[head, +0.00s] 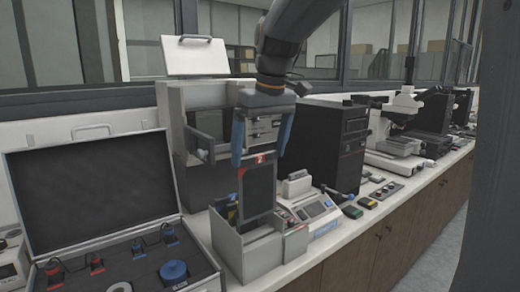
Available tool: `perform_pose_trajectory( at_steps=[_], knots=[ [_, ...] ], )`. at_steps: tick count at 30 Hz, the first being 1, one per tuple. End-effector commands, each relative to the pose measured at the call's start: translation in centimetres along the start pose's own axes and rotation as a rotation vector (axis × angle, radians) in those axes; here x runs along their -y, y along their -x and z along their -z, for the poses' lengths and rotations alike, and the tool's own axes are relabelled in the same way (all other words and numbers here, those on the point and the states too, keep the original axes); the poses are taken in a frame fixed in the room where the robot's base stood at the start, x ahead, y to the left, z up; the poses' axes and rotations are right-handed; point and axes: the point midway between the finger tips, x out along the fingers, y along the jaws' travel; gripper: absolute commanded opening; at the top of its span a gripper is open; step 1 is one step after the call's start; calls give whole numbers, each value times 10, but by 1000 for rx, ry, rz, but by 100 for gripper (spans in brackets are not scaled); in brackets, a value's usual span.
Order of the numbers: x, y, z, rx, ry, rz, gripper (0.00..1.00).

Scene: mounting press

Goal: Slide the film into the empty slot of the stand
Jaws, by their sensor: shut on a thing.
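The stand (245,256) is a light grey open-topped box near the counter's front edge. The film's lower end is at the stand's top; whether it is inside a slot or in front of one cannot be told. Something dark with yellow and blue parts (231,213) shows at the stand's left, partly hidden by the film. The slots are not clearly visible.
An open case (97,182) with a dark lid lies left of the stand. A grey machine with an open front (178,130) stands behind my gripper. A device with a small screen (315,210) is close on the right, with a black tower (322,140) behind it.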

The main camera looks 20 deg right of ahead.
Motion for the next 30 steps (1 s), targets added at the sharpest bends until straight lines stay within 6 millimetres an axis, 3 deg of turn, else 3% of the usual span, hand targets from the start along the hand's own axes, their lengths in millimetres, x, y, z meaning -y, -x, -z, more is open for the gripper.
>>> perform_pose_trajectory(
  at_steps=[30],
  knots=[
    [0, -58, -14, 0, 0, 0, 32]
  ],
)
